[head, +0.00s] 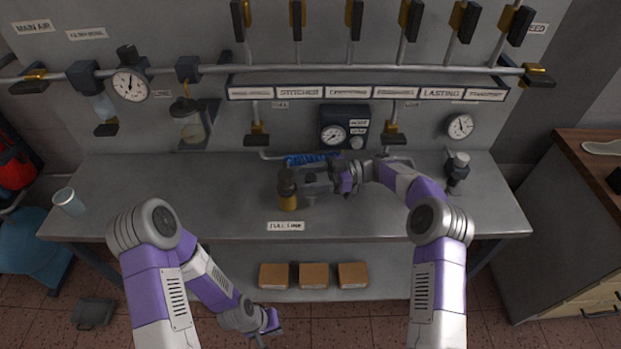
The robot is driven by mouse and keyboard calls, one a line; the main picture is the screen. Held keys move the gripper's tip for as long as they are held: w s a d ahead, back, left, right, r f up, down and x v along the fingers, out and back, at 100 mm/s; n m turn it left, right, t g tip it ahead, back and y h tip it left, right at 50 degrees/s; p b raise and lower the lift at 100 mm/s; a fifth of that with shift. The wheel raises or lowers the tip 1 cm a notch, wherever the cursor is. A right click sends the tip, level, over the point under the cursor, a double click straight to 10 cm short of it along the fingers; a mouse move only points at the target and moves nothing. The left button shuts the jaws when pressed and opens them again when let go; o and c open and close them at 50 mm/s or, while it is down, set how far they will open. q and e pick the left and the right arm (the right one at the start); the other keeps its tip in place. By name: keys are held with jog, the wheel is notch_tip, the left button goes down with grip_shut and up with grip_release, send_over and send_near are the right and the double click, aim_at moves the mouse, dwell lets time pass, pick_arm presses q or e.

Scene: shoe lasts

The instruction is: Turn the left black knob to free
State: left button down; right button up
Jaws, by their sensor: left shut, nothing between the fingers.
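A black knob (287,178) on a brass-coloured body stands on the grey bench, left of the middle. A second dark knob-topped fitting (457,166) stands near the bench's right end. My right gripper (303,182) reaches in from the right over the bench, its fingertips beside the left knob. The picture is too small to tell whether the fingers touch or grip the knob. A small grey fitting sits under those fingers, partly hidden. My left gripper (268,337) is shut and empty, low in front of the bench, far from the knobs.
A "FULL LINE" label (286,226) lies in front of the left knob. A blue coiled hose (312,159) and a gauge box (345,128) are behind. A cup (68,202) stands at the left end. Several brown boxes (313,275) sit on the lower shelf. The bench's left half is mostly clear.

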jog(key=shift+d+f, duration=0.1)
jog(key=shift+d, duration=0.05)
jog(key=w+d, duration=0.1)
jog(key=d, duration=0.6)
jog(key=shift+w, duration=0.15)
jog(key=shift+d, duration=0.1)
dwell(0.3)
